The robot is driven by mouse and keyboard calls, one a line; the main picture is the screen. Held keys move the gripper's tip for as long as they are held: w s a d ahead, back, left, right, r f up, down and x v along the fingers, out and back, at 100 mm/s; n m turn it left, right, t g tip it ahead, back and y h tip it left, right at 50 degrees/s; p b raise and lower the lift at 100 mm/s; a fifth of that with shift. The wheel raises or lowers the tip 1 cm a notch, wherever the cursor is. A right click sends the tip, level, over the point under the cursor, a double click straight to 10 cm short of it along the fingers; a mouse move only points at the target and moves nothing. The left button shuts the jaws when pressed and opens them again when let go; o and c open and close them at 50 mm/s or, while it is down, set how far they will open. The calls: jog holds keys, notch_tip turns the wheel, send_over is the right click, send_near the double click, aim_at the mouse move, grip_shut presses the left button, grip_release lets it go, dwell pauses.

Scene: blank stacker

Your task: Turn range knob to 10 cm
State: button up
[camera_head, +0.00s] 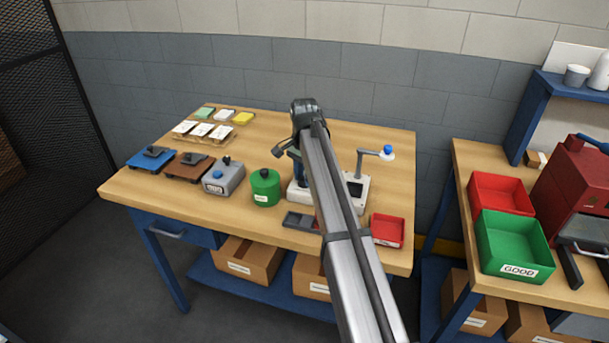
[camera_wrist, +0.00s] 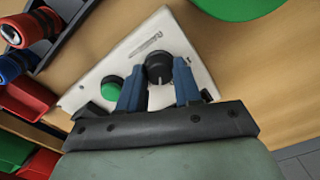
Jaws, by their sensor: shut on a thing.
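The range knob (camera_wrist: 159,69) is a round black knob with a pale pointer line on a white panel (camera_wrist: 135,52). My gripper (camera_wrist: 158,74) has its two blue fingers on either side of the knob and is shut on it. A green round button (camera_wrist: 111,87) sits on the panel to the left of the left finger. I cannot read a range scale around the knob. In the head view, the white device (camera_head: 358,203) stands on the wooden table, and my arm covers much of it and the knob.
A red bin (camera_head: 387,230) and a dark tray (camera_head: 299,222) lie near the front edge. A post with a blue-topped arm (camera_head: 387,153) rises behind the device.

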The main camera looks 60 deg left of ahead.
aim_at(304, 178)
jog(key=n, duration=0.4)
jog(key=shift+n, duration=0.3)
jog(key=n, duration=0.4)
jog(key=shift+n, duration=0.3)
jog(key=n, duration=0.4)
jog(key=shift+n, duration=0.3)
jog(key=n, duration=0.4)
jog(key=shift+n, duration=0.3)
jog(key=o, duration=1)
jog(key=shift+o, duration=0.2)
jog(key=shift+r, duration=0.1)
notch_tip(304, 178, up, 14)
jog(key=shift+f, duration=0.2)
